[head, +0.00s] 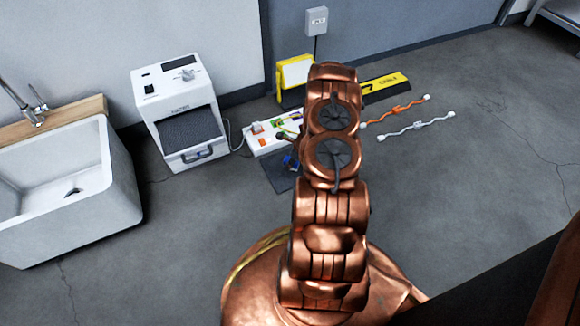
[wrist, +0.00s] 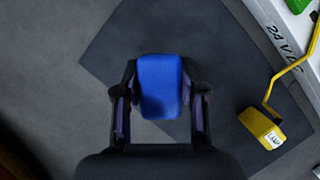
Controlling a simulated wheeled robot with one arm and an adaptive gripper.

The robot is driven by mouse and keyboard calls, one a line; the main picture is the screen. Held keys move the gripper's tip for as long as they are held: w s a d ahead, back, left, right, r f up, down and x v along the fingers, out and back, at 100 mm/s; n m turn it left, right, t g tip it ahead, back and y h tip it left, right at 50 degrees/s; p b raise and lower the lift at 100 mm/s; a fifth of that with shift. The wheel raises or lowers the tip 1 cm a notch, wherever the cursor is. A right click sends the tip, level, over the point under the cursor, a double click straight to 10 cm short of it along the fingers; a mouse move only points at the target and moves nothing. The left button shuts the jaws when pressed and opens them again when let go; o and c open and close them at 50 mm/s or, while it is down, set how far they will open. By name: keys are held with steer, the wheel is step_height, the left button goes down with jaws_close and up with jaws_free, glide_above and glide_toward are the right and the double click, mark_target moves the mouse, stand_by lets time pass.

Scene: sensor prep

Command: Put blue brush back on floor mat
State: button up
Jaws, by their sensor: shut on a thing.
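The blue brush (wrist: 160,86) is a blue block between the two fingers of my gripper (wrist: 160,100) in the wrist view. My gripper is shut on it. The dark floor mat (wrist: 125,40) lies below the brush in the wrist view; I cannot tell whether the brush touches it. In the head view a bit of blue brush (head: 291,162) shows over the dark mat (head: 279,180), left of my arm. My arm hides the gripper's other side and part of the mat there.
A white panel box (head: 262,143) with coloured parts stands behind the mat. A yellow lamp-tagged piece (wrist: 262,130) lies on the mat's right side. A white machine (head: 180,110) and a sink (head: 70,190) stand left. Two cables (head: 415,125) lie on open floor right.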

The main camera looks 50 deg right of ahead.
steer(key=shift+w+d+f, duration=0.1)
steer(key=shift+w+d, duration=0.05)
steer(key=shift+w, duration=0.05)
steer(key=shift+f+b, duration=1.1)
steer(key=shift+f, duration=0.6)
steer(key=shift+f, duration=0.1)
steer(key=o, duration=1)
